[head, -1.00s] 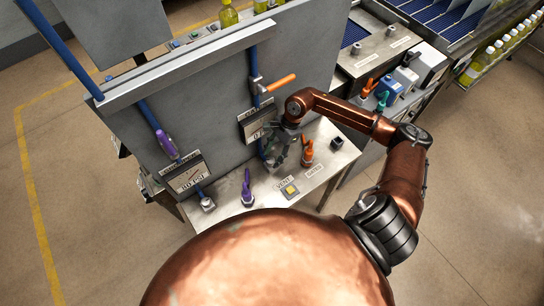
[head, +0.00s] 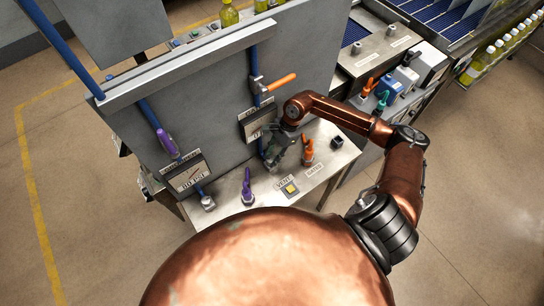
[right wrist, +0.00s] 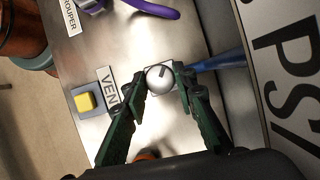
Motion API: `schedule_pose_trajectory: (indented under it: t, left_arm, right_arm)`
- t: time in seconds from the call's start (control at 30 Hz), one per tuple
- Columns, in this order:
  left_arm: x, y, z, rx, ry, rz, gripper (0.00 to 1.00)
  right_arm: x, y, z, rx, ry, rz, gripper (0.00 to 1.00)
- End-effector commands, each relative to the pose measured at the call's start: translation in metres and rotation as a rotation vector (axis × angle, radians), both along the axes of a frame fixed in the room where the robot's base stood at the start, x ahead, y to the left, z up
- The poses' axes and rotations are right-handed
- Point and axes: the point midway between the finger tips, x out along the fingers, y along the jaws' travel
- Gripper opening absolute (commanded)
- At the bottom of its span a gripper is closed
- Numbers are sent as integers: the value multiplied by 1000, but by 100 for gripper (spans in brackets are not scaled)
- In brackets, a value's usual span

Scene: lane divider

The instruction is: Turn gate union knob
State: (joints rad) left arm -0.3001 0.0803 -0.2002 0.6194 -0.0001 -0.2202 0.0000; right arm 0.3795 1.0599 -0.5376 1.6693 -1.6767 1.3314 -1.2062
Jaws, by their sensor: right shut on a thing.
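The knob (right wrist: 160,79) is a round silver cap with a dark mark on top. It sits low at the blue pipe on the steel table, in the right wrist view. My right gripper (right wrist: 162,84) has its green fingers on opposite sides of the knob, shut on it. In the head view my right gripper (head: 270,163) reaches down beside the panel, under a gauge (head: 257,126), and hides the knob. A similar silver knob (head: 208,203) stands below the left gauge (head: 187,175). My left gripper is not in view.
A yellow button (head: 290,189) by a VENT label, an orange-handled tool (head: 308,152) and a purple one (head: 247,188) stand close on the steel table (head: 323,184). An orange lever (head: 281,82) sticks out above. The grey panel (head: 215,110) stands behind.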

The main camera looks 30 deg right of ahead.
Motion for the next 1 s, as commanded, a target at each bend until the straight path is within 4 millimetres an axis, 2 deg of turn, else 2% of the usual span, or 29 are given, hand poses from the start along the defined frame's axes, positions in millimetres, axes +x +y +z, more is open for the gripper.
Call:
schedule_pose_trajectory:
  t: [0.1, 0.47, 1.0]
  left_arm:
    - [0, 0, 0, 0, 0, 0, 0]
    - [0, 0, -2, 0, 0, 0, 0]
    - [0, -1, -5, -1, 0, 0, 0]
  right_arm:
    - [0, 0, 0, 0, 0, 0, 1]
    - [-1, -1, 0, -1, 0, -73, 1]
    - [-4, 0, 0, -2, -2, -524, 1]
